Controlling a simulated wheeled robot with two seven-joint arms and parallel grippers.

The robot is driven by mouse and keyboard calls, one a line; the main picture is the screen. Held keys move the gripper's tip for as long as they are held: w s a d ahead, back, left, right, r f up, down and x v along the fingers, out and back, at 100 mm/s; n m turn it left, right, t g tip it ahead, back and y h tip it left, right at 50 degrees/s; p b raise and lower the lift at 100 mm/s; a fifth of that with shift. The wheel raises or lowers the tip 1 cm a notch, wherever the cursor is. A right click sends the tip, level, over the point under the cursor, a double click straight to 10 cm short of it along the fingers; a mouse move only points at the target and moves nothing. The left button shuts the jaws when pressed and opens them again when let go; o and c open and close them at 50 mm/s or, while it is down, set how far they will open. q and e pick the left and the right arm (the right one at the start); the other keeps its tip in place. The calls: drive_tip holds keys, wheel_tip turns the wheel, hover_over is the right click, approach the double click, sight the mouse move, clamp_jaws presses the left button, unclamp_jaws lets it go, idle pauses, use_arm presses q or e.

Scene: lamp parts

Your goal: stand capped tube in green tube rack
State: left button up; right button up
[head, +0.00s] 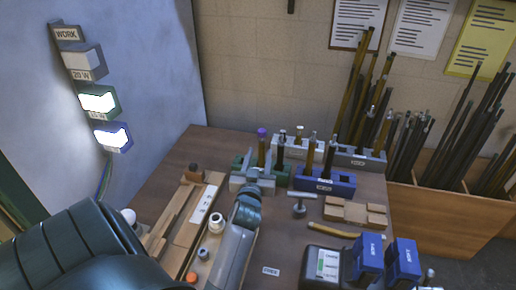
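A capped tube (262,150), amber-brown with a purple cap, stands upright at the back of the table, at the green tube rack (281,174). My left gripper (258,165) is at the tube's lower part, in front of the rack, and hides much of both. The fingers are close about the tube, but I cannot tell whether they grip it. The tube's lower end is hidden, so I cannot tell whether it sits in a hole of the rack. My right gripper does not show.
Right of the green rack stands a blue rack (325,183) with tubes. Grey racks (359,158) with tubes are behind. A wooden tray (178,222) with small parts lies left. Blue boxes (368,258) and a dark device (324,263) stand front right. Rods in bins are beyond the table.

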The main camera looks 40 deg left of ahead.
use_arm(q)
drive_tip(key=shift+v, duration=1.2)
